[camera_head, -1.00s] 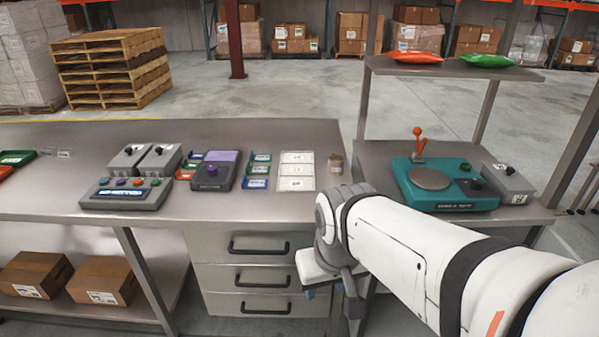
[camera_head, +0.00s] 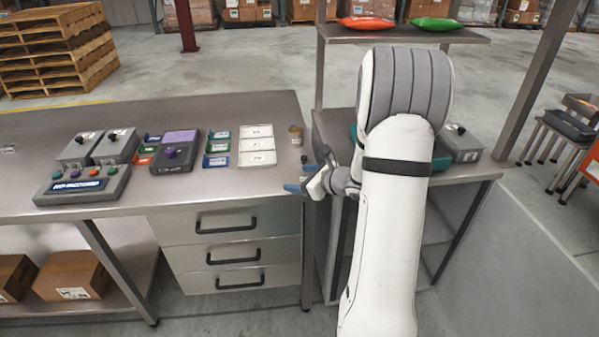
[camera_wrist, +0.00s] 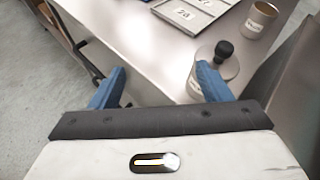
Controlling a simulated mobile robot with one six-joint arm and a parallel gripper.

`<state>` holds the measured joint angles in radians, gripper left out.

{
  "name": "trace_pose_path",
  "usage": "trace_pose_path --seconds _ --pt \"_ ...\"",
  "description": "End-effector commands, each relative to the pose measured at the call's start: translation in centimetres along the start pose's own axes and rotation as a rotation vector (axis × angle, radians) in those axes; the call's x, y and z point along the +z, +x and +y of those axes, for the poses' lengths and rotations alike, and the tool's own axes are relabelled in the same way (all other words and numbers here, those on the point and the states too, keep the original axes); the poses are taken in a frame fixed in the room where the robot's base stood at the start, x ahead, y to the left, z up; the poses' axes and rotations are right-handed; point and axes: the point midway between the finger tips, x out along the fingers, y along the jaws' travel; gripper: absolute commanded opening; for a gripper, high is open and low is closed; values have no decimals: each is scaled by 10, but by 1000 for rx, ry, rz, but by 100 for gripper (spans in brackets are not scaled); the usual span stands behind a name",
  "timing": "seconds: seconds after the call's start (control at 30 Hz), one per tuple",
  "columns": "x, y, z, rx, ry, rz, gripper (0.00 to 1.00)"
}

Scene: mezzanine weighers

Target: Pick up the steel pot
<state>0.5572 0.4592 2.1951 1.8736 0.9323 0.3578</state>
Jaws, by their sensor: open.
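In the wrist view, a round steel pot with a flat lid (camera_wrist: 232,68) and black knob stands near the bench edge, its body partly hidden by my right finger. An open, labelled metal pot (camera_wrist: 258,21) stands beyond it. The open pot also shows in the head view (camera_head: 295,136) at the bench's right end; the lidded one is mostly hidden there. My gripper (camera_wrist: 162,70) has its two blue fingers apart, with nothing between them. In the head view my gripper (camera_head: 306,172) is at the right edge of the bench, close to the pots.
White labelled cards in a tray (camera_head: 257,130), small coloured bins, a purple-topped device (camera_head: 176,151) and a control box (camera_head: 80,187) occupy the bench (camera_head: 240,107). A teal scale (camera_head: 441,158) stands on the right table, largely behind my arm. Drawers (camera_head: 228,218) are below.

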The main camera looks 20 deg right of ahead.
Motion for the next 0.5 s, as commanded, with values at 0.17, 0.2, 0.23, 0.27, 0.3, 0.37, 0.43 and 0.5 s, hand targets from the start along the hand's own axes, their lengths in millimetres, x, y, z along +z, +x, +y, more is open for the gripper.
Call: trace_pose_path --seconds 0.17,0.2,0.23,0.27,0.3,0.37,0.43,0.5 --pt "-32 -2 -43 -143 186 -14 71" --pt "-36 -2 -48 -161 208 -16 71" --pt "-38 -2 -51 -171 220 -18 71" --pt "-40 0 -53 -176 228 -19 71" --pt "-41 2 -56 -182 235 -20 71" --pt "-41 8 -58 -185 238 -21 71" --pt "-41 17 -59 -183 238 -21 71" --pt "-40 24 -60 -184 237 -21 71"
